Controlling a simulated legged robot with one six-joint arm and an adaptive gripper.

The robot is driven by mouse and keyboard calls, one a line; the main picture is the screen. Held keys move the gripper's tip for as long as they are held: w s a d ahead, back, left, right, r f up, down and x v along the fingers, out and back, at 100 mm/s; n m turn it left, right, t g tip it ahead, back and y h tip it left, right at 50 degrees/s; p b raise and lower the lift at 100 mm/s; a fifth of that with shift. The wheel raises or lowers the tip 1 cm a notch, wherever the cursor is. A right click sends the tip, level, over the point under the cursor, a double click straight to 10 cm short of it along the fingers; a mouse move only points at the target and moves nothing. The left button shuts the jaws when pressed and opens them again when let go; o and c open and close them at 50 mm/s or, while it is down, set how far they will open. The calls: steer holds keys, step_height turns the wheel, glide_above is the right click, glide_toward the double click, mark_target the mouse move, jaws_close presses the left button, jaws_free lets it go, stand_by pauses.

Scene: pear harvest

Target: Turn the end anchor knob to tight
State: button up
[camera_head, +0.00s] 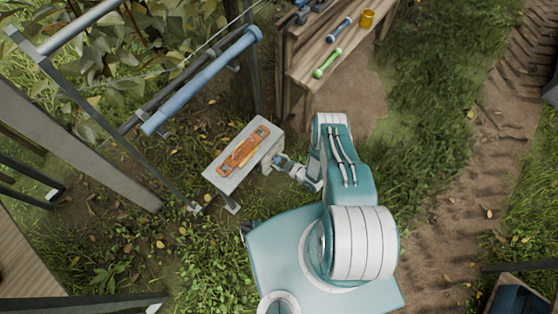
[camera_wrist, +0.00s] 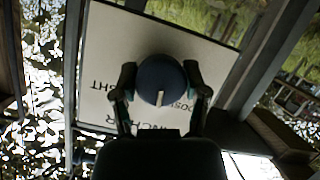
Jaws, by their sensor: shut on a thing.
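The round dark blue knob (camera_wrist: 152,75) sits on a pale panel (camera_wrist: 108,40) in the wrist view. A white pointer mark on its face points toward the bottom of the picture. Dark lettering is printed around the knob, and my fingers cover part of it. My gripper (camera_wrist: 160,84) has one finger on each side of the knob and is shut on it. In the head view my gripper (camera_head: 277,160) is at the right side of a pale post-top box (camera_head: 222,178). The knob cannot be made out there.
An orange-handled tool (camera_head: 243,151) lies on top of the box. A wooden bench (camera_head: 310,68) with green and blue tools and a yellow cup (camera_head: 367,18) stands behind. A blue rail (camera_head: 205,80) and metal frame are at left.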

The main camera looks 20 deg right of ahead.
steer(key=m+g+y, duration=0.1)
steer(key=m, duration=0.1)
steer(key=shift+m, duration=0.4)
steer(key=m+g+y, duration=0.1)
steer(key=m+y, duration=0.1)
steer(key=m, duration=0.1)
steer(key=shift+w, duration=0.1)
stand_by(0.7)
steer(key=o, duration=1.1)
steer(key=shift+o, duration=0.2)
steer(key=v, duration=1.2)
steer(key=shift+f, duration=0.25)
